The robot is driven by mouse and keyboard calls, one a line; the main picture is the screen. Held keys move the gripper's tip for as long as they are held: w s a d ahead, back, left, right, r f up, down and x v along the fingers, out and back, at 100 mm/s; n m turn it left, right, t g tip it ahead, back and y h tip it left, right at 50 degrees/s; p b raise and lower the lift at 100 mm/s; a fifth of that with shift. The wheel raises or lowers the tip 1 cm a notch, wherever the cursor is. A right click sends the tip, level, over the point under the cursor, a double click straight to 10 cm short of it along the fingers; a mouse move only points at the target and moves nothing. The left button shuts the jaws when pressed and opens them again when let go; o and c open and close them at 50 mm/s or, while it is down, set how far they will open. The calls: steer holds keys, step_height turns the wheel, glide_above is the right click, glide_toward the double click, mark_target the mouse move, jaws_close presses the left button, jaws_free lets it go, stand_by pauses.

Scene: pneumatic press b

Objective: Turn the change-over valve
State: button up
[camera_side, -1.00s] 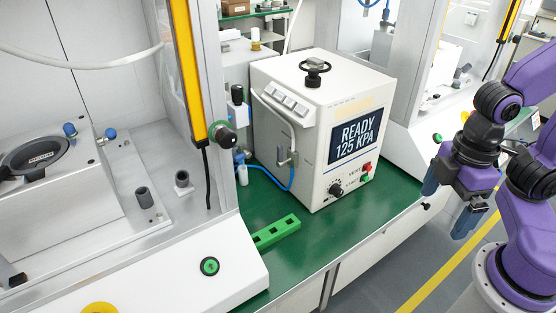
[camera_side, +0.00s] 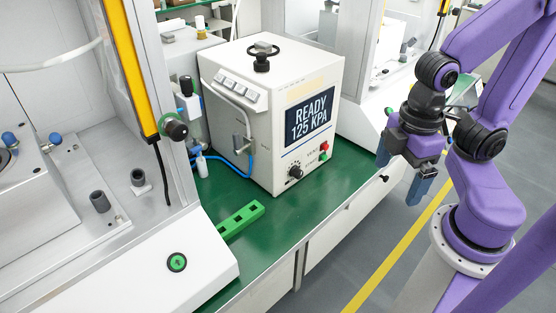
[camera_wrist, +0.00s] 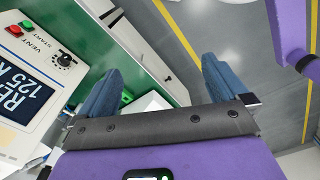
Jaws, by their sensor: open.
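A white press control box (camera_side: 236,130) stands on the green bench, its display reading "READY 125 KPA". On its left face is a small metal lever fitting (camera_side: 241,145) by a blue tube, which may be the change-over valve; I cannot read its labels. A black round handle (camera_side: 262,60) sits on top. A black dial (camera_side: 295,172) is on the front and also shows in the wrist view (camera_wrist: 65,60). My gripper (camera_side: 402,172) is open and empty, fingers down, right of the box and apart from it. The wrist view shows both blue fingers (camera_wrist: 162,72) with nothing between them.
A red button (camera_side: 324,147) and a green button (camera_side: 323,157) sit beside the dial. A fixture with a yellow post (camera_side: 130,65) stands at left. Open floor lies below my gripper.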

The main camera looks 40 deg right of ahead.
steer(key=c, duration=0.4)
steer(key=shift+w+a+f, duration=0.1)
steer(key=shift+a+f, duration=0.1)
steer(key=shift+a, duration=0.15)
steer(key=c, duration=0.5)
steer(key=w+a+f+m+y, duration=0.1)
steer(key=a, duration=0.1)
steer(key=w+a+f+m, duration=0.1)
steer(key=w+a+f, duration=0.1)
steer(key=a, duration=0.1)
steer(key=w+a+f+m+y, duration=0.1)
steer(key=w+a, duration=0.1)
steer(key=a, duration=0.1)
steer(key=shift+w+a+f+t+y, duration=0.1)
steer(key=shift+a+f+t+y, duration=0.05)
steer(key=shift+t+y, duration=0.2)
steer(key=shift+c, duration=0.9)
steer(key=w+a+f+m+t+y, duration=0.2)
steer(key=w+a+f+m+t, duration=0.3)
steer(key=w, duration=0.4)
steer(key=m+t+h, duration=0.5)
steer(key=t, duration=0.7)
glide_toward(238, 138)
steer(key=w, duration=1.1)
steer(key=shift+a+f, duration=0.1)
